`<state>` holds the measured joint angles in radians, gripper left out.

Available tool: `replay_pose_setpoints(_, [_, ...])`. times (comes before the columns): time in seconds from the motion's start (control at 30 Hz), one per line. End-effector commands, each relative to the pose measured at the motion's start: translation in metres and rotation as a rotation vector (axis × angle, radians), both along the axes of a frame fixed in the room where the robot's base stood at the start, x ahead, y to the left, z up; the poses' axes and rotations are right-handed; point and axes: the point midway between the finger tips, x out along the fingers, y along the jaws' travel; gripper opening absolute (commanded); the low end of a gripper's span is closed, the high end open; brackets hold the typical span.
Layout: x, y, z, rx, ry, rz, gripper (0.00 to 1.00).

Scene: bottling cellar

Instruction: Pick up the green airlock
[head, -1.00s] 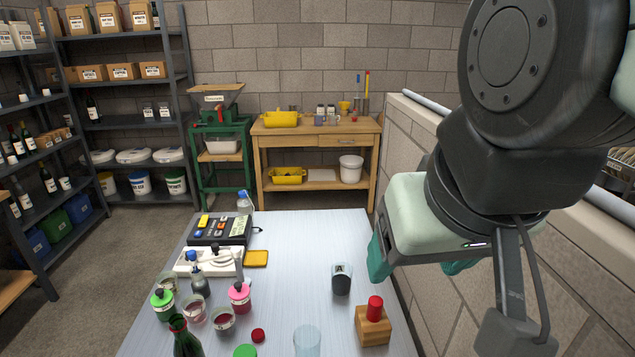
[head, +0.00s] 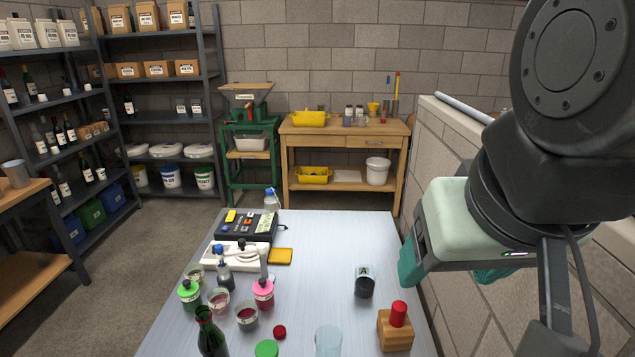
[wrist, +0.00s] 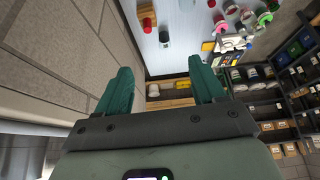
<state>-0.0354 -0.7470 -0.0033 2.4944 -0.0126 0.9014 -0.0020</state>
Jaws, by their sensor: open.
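A small green piece with a dark top and a pale label (head: 189,294) stands at the left front of the metal table in the head view. It looks like the green airlock. A similar pink one (head: 263,293) stands to its right. A flat green round cap (head: 266,348) lies nearer the front edge. My gripper (head: 450,272) hangs over the table's right side, near the wall, far from the green piece. In the wrist view my gripper (wrist: 161,78) has its teal fingers wide apart with nothing between them.
Close around the green piece are cups of red liquid (head: 246,316), a dark dropper bottle (head: 225,278) and a green wine bottle (head: 210,335). The table's middle is clear.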

Motion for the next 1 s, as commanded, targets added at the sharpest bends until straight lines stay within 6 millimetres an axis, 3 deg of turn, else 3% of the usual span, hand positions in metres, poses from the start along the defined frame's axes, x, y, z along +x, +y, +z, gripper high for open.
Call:
replay_pose_setpoints(0.17, [0.0, 0.0, 0.0, 0.0, 0.0, 0.0, 0.76])
replay_pose_setpoints(0.53, [0.004, 0.001, -0.009, -0.035, 0.062, 0.035, 0.76])
replay_pose_setpoints(0.77, [0.024, 0.01, -0.055, -0.279, 0.357, 0.236, 0.76])
replay_pose_setpoints(1.0, [0.049, 0.026, -0.104, -0.674, 0.619, 0.496, 0.76])
